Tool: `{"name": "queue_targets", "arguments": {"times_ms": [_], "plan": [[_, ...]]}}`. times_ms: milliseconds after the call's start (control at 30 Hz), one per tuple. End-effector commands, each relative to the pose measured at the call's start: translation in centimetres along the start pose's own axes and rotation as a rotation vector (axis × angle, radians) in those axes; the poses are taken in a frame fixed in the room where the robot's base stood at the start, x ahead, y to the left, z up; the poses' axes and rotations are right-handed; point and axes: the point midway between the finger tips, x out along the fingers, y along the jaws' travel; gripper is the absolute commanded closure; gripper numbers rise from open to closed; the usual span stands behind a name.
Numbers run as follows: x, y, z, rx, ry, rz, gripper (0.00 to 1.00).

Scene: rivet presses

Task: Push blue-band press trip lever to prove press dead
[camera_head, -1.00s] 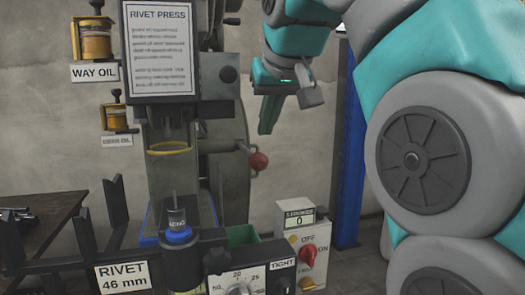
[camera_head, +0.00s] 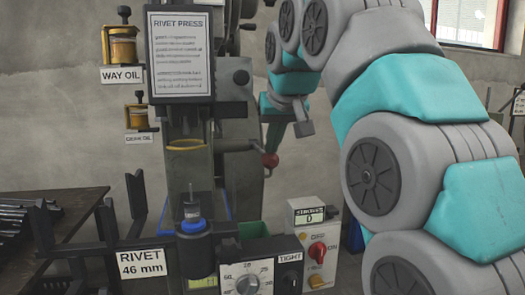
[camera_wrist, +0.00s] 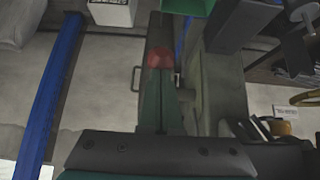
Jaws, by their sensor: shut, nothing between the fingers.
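The lever arm is mostly hidden in the wrist view.
A control box (camera_head: 315,250) with a red switch (camera_head: 317,251) and a counter reading 0 stands right of the press. A dial panel (camera_head: 255,275) and a blue-collared post (camera_head: 193,230) stand in front. A dark bench (camera_head: 70,215) is at left.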

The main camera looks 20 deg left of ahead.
Motion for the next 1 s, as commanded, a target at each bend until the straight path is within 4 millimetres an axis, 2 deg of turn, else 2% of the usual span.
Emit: {"name": "queue_targets", "arguments": {"times_ms": [200, 567, 1000], "plan": [[1.0, 0.1, 1.2, 0.001, -0.003, 0.0, 1.0], [1.0, 0.0, 1.2, 0.001, -0.001, 0.0, 1.0], [2.3, 0.0, 2.5, 0.0, 0.001, 0.0, 1.0]]}}
